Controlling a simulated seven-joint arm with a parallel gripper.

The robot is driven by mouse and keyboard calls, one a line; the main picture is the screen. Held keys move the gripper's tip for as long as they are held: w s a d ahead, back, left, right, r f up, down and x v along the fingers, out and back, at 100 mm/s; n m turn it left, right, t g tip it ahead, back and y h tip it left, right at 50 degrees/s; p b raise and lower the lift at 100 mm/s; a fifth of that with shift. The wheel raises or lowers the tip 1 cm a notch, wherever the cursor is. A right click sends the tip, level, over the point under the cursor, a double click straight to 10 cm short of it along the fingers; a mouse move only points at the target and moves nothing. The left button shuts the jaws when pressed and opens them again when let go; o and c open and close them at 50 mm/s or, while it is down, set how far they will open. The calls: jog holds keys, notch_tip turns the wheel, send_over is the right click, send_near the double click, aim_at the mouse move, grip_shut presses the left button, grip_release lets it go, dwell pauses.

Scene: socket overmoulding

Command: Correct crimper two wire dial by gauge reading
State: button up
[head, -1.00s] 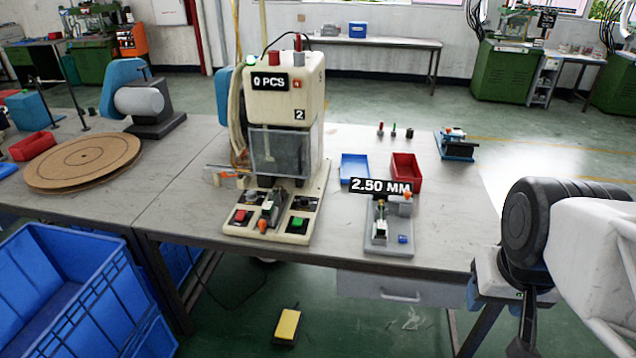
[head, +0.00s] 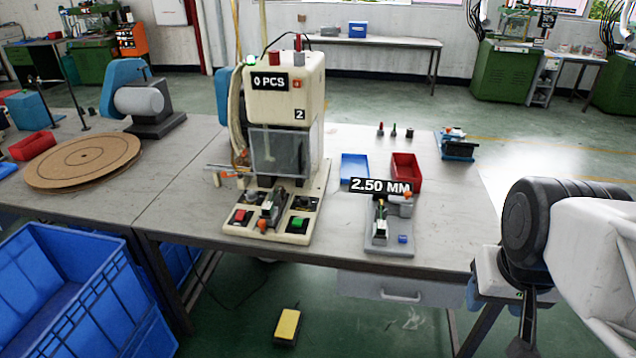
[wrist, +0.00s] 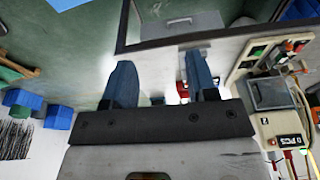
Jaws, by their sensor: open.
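The cream crimper (head: 285,98) stands on the bench with a "0 PCS" label and a "2" on its front. Its clear guard (head: 280,152) hangs in front of the tooling. The fingertips are apart from the crimper and gauge.
A blue tray (head: 355,168) and a red tray (head: 406,170) lie behind the gauge. A small blue device (head: 458,146) stands further right. A cardboard disc (head: 83,161) lies at left, above blue crates (head: 60,290). A yellow pedal (head: 287,325) is on the floor.

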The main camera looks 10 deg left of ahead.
jog(key=shift+o, duration=0.2)
jog(key=shift+o, duration=0.5)
jog(key=w+a+r, duration=0.1)
jog(key=w+a, duration=0.1)
jog(key=w, duration=0.6)
jog(key=w+a+r, duration=0.1)
jog(key=w+a, duration=0.2)
jog(key=w, duration=0.5)
jog(key=n+t+y, duration=0.1)
jog(key=n+t, duration=0.1)
jog(key=n, duration=0.1)
send_over(305, 201)
jog(key=s, duration=0.1)
notch_tip(305, 201, down, 26)
jog(key=shift+s+d+r, duration=0.1)
jog(key=shift+s+r, duration=0.05)
